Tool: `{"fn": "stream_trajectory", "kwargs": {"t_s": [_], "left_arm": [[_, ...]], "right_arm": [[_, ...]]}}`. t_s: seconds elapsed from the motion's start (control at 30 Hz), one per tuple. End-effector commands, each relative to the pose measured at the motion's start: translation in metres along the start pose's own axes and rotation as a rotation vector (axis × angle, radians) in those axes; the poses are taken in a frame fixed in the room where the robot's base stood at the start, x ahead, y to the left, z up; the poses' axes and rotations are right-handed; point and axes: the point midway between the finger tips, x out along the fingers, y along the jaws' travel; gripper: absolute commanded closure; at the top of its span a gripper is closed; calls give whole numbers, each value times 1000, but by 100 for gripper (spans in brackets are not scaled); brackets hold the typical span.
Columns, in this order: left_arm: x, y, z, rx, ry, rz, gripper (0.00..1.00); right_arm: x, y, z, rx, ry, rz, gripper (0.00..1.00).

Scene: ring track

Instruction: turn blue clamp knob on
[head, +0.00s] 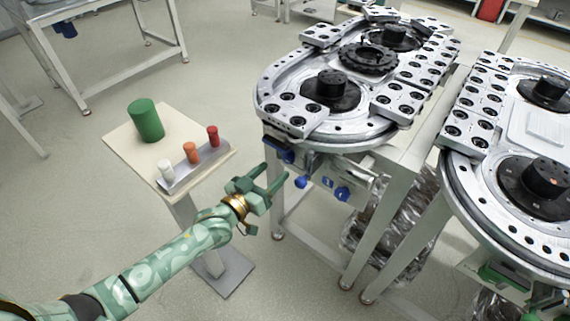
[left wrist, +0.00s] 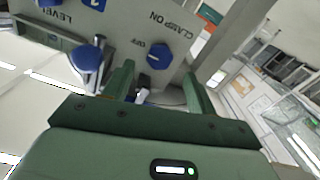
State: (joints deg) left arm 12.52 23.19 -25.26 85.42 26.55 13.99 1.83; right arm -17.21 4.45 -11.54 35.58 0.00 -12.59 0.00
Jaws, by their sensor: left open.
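The control panel (head: 318,168) hangs under the near end of the left ring track. Two small blue knobs (head: 342,193) sit on it in the head view; I cannot tell which is the clamp knob there. In the left wrist view the blue clamp knob (left wrist: 158,57) sits by the words CLAMP, ON and OFF. Its setting is too small to read surely. My left gripper (head: 277,173) is open and empty, left of the panel. In the left wrist view its fingers (left wrist: 160,76) spread either side below the knob, apart from it. My right gripper is not in view.
A blue-tipped lever (head: 302,182) sticks out of the panel near my left gripper; it also shows in the left wrist view (left wrist: 88,60). A small table (head: 128,143) with a green cylinder (head: 146,120) and colored pegs stands to the left. A second track (head: 475,185) is at the right.

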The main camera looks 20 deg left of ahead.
Motion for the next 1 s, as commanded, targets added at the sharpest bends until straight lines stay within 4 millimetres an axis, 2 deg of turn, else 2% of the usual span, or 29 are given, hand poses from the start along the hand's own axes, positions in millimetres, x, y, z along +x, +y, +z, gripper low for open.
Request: {"fn": "stream_trajectory", "kwargs": {"t_s": [0.1, 0.3, 0.67, 0.83, 1.0], "left_arm": [[27, -1, 5, -1, -1, 0, 43], [52, 0, 3, 0, -2, 0, 43], [59, 0, 1, 1, -2, 0, 43], [58, 0, 1, 1, -2, 0, 87], [58, 0, 1, 3, -2, 0, 87]], "right_arm": [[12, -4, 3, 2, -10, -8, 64], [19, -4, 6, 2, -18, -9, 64], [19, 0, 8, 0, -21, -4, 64], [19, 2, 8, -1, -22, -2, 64], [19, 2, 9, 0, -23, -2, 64]]}}
